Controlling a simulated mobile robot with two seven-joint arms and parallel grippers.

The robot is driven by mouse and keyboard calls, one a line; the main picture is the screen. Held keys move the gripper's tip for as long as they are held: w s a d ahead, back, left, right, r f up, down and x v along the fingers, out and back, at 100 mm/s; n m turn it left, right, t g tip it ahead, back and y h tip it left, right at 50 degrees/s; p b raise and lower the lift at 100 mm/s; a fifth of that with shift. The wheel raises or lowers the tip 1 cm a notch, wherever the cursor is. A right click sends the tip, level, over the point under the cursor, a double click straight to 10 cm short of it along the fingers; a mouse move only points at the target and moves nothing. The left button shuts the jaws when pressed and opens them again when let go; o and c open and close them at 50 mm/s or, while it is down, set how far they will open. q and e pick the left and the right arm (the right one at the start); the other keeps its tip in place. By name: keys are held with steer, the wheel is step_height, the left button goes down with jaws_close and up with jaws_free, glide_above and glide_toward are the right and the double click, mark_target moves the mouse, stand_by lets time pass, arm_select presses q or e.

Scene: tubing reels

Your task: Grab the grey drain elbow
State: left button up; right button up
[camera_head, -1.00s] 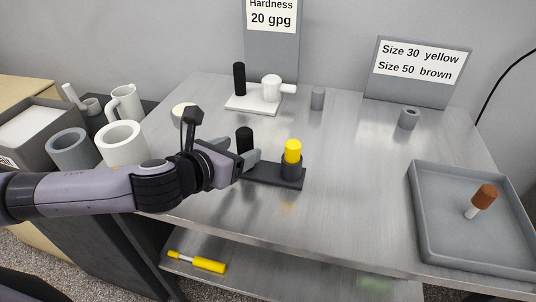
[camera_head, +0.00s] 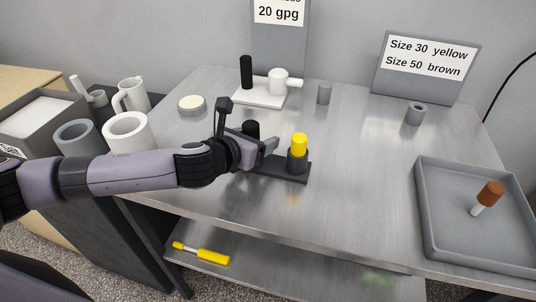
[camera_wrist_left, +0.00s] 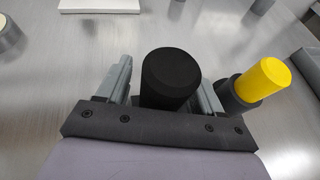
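My left gripper (camera_head: 262,150) is at a black upright cylinder (camera_head: 251,129) on a dark base plate (camera_head: 272,171). In the left wrist view its two fingers stand apart, one on each side of the black cylinder (camera_wrist_left: 171,80), with a gap visible on the left side. A yellow-topped piece (camera_head: 299,145) sits in a dark cup on the same base; it also shows in the left wrist view (camera_wrist_left: 264,79). My right gripper is not in view.
A white base (camera_head: 250,97) with a black post and white fitting stands at the back. Small grey cylinders (camera_head: 324,93) (camera_head: 415,113) stand nearby. A grey tray (camera_head: 445,237) holds a brown-topped piece at right.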

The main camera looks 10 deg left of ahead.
arm_select(q)
steer(key=c, duration=1)
steer(key=shift+c, duration=0.4)
steer(key=shift+r, duration=0.2)
